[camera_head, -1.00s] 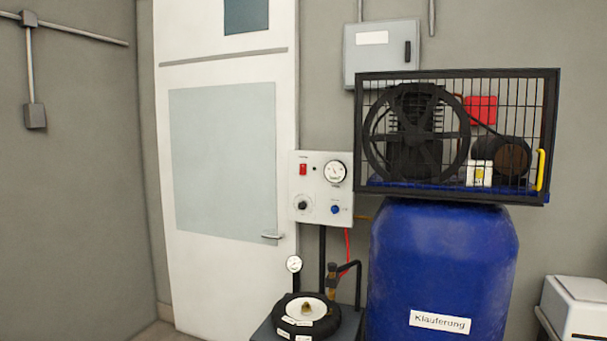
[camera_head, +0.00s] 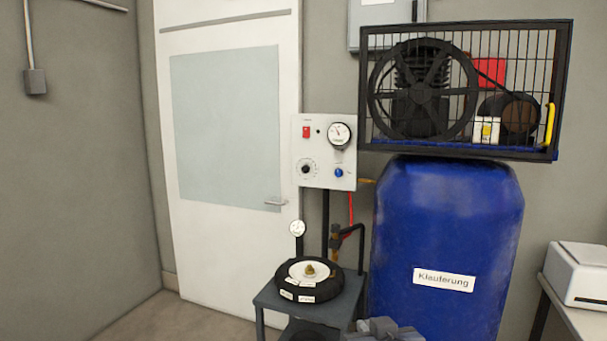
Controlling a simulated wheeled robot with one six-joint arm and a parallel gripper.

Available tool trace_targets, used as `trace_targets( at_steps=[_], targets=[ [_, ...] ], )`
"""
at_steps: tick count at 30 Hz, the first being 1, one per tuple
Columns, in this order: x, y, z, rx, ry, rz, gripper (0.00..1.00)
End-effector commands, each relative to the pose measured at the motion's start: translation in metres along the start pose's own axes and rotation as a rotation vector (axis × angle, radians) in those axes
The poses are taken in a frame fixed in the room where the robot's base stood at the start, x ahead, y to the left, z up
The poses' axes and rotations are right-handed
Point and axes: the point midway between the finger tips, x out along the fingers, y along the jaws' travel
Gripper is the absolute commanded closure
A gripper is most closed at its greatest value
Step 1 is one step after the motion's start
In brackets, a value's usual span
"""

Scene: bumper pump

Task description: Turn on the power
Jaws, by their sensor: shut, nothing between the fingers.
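A white control panel (camera_head: 326,172) stands on a dark post left of the blue tank. It carries a red switch (camera_head: 306,132) at its upper left, a round gauge (camera_head: 339,134) at upper right, a black knob (camera_head: 306,169) at lower left and a blue button (camera_head: 339,172) at lower right. The red switch's position is too small to tell. A white box with a yellow part (camera_head: 487,130) sits inside the compressor cage. A grey jointed part, likely of my arm, shows at the bottom edge; my gripper's fingers are not in view.
A caged compressor (camera_head: 463,90) sits on a blue tank (camera_head: 445,235). A small table (camera_head: 265,299) below the panel bears a black ring-shaped object (camera_head: 308,279). A white door (camera_head: 225,250) is behind. A white device (camera_head: 583,275) stands at right. Floor at lower left is clear.

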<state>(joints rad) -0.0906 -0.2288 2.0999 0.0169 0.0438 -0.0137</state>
Motion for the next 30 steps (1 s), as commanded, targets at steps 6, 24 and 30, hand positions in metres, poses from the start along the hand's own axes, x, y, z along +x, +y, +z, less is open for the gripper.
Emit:
trace_targets(
  at_steps=[6,24,30],
  targets=[
    [0.041,-0.030,-0.082,-0.012,0.467,-0.060,1.00],
    [0.028,-0.064,-0.164,0.015,1.010,-0.114,1.00],
    [0.028,-0.063,-0.164,0.015,1.008,-0.114,1.00]
  ],
)
